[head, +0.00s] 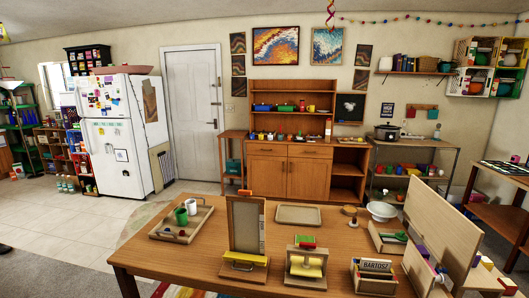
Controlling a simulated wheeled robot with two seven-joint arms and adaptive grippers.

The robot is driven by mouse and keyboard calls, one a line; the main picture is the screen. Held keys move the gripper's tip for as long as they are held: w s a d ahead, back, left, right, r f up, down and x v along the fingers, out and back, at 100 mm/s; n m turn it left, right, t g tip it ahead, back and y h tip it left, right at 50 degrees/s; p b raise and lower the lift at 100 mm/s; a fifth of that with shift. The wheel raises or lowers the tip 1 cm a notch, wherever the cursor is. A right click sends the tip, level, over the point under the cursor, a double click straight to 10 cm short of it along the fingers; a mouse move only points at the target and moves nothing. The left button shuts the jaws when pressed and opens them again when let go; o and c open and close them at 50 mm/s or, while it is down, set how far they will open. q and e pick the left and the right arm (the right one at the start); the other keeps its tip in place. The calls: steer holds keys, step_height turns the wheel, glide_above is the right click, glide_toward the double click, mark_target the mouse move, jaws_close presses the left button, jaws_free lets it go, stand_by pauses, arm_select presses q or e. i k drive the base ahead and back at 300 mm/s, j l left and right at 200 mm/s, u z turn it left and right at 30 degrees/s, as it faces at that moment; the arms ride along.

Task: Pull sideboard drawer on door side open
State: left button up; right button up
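The wooden sideboard (249,172) stands against the back wall, beyond the table. It has two drawers side by side above a pair of cupboard doors. The left drawer (267,149) is on the side of the white door (190,115) and looks shut. The right drawer (310,152) also looks shut. Their handles are too small to make out well. The lower edge of the sideboard is partly hidden behind things on the table. Neither of my grippers shows in the head view.
A wooden table (190,262) fills the foreground between me and the sideboard, carrying trays, wooden stands and boxes. A small wooden stand (232,160) is left of the sideboard. A metal rack (455,170) stands to its right. Tiled floor (75,215) is open at left.

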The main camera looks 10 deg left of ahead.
mark_target(262, 149)
steer(key=i+j+u, duration=0.15)
steer(key=j+u, duration=0.15)
steer(key=j, duration=0.15)
steer(key=i+j+u, duration=0.2)
steer(key=j+u, duration=0.25)
steer(key=i+j+u, duration=0.15)
steer(key=u, duration=0.3)
steer(key=i+j+u, duration=0.2)
steer(key=u, duration=0.25)
steer(key=i+j+u, duration=0.1)
steer(key=i+u, duration=0.3)
steer(key=i+j+u, duration=0.15)
steer(key=i+u, duration=0.25)
steer(key=i+j+u, duration=0.1)
steer(key=u, duration=0.3)
steer(key=i, duration=0.85)
steer(key=i+z, duration=0.25)
steer(key=i, duration=0.15)
steer(key=i+j+z, duration=0.2)
steer(key=i, duration=0.2)
steer(key=i+l+z, duration=0.1)
steer(key=i+z, duration=0.55)
steer(key=z, duration=0.25)
steer(key=i+z, duration=0.7)
steer(key=z, duration=0.15)
